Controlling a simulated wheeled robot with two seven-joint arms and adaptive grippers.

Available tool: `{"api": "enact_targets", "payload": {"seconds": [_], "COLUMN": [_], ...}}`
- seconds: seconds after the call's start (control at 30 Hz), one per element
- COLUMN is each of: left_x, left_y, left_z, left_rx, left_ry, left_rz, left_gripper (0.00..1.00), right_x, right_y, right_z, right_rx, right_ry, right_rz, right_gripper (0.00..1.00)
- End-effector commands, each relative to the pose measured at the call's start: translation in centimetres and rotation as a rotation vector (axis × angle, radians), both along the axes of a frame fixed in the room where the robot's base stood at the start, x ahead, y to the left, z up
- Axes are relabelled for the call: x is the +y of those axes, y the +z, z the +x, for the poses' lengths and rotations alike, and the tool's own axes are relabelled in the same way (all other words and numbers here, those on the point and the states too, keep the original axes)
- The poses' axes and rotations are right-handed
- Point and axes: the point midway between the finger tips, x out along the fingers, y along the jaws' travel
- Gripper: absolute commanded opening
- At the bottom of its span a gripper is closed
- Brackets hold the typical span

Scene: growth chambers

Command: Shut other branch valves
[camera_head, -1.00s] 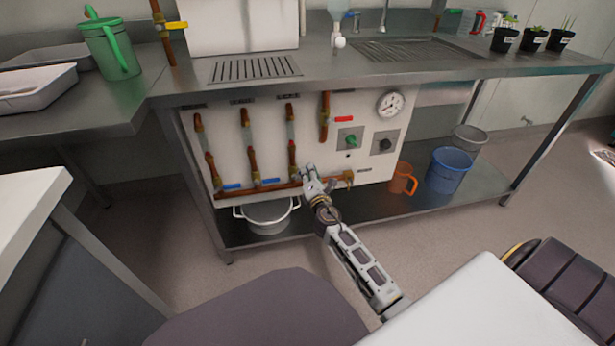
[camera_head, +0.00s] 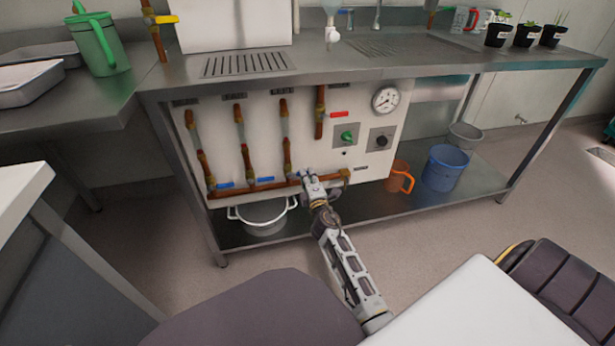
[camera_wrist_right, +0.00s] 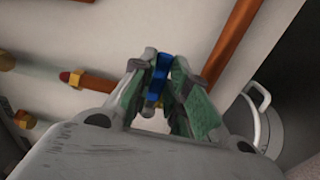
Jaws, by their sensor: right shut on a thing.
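The white valve panel (camera_head: 222,140) under the bench carries three branch pipes joining a copper pipe (camera_head: 250,193) along the bottom. The left branch has a blue handle (camera_head: 225,186) lying level to the right. The middle branch's blue handle (camera_head: 265,179) also lies level. My right gripper (camera_head: 306,179) is at the foot of the third branch pipe (camera_head: 285,135). In the wrist view my right gripper (camera_wrist_right: 160,88) is shut on a blue valve handle (camera_wrist_right: 160,72). The fingers hide that handle in the head view. My left gripper is out of view.
A red handle (camera_head: 340,114), green knob (camera_head: 346,137), black knob (camera_head: 381,139) and gauge (camera_head: 385,100) are on the panel's right. A white pot (camera_head: 262,217) stands below. An orange jug (camera_head: 399,178) and blue bucket (camera_head: 443,168) stand on the shelf to the right.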

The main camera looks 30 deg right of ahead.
Motion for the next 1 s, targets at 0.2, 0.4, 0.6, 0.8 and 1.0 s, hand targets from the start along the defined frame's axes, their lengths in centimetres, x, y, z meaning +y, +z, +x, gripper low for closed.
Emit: {"api": "enact_targets", "payload": {"seconds": [0.2, 0.4, 0.6, 0.8, 1.0], "left_x": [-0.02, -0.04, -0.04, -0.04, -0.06], "left_y": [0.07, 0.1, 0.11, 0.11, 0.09], "left_z": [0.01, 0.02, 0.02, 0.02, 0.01], "left_rx": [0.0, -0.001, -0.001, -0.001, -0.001], "left_ry": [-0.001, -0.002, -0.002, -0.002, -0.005], "left_rz": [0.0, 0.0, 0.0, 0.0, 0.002], "left_gripper": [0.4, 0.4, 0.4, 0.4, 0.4], "right_x": [-0.04, -0.03, -0.03, -0.02, -0.03], "right_y": [-0.2, -0.21, -0.19, -0.12, -0.04], "right_z": [-0.03, -0.03, -0.03, -0.01, 0.0], "right_rx": [-0.002, -0.002, -0.002, -0.002, -0.003], "right_ry": [-0.001, -0.001, -0.001, -0.001, 0.0], "right_rz": [0.014, 0.014, 0.013, 0.012, 0.011], "right_gripper": [0.0, 0.0, 0.37, 0.38, 0.38]}}
